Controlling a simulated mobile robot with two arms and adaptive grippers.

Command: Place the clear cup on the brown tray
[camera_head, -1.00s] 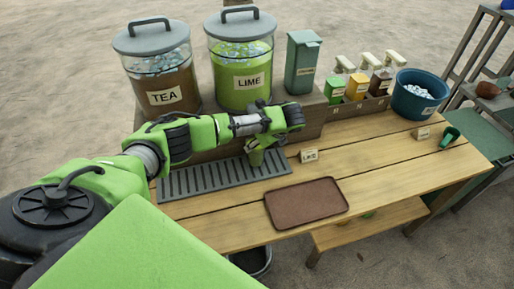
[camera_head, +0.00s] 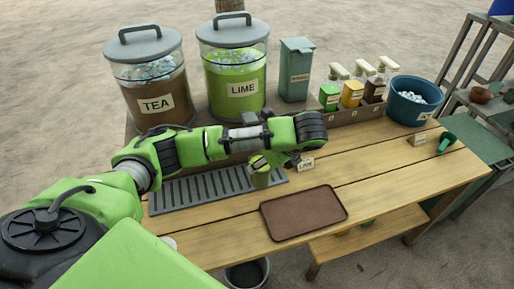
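The brown tray (camera_head: 303,213) lies flat and empty on the front of the wooden table. My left arm reaches in from the left, and its gripper (camera_head: 272,160) is over the right end of the grey slatted drip grate. A small cup with green contents (camera_head: 261,178) is at the gripper, above the grate and left of the tray. The fingers appear closed around it, though the arm partly hides the grip. The cup looks roughly upright. My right gripper is not in view.
TEA (camera_head: 155,104) and LIME (camera_head: 242,89) dispensers stand behind the grate (camera_head: 200,190). A small LIME sign (camera_head: 306,164) stands behind the tray. Bottles (camera_head: 352,93), a blue bucket (camera_head: 410,112) and a green scoop (camera_head: 446,142) are at right. The table around the tray is clear.

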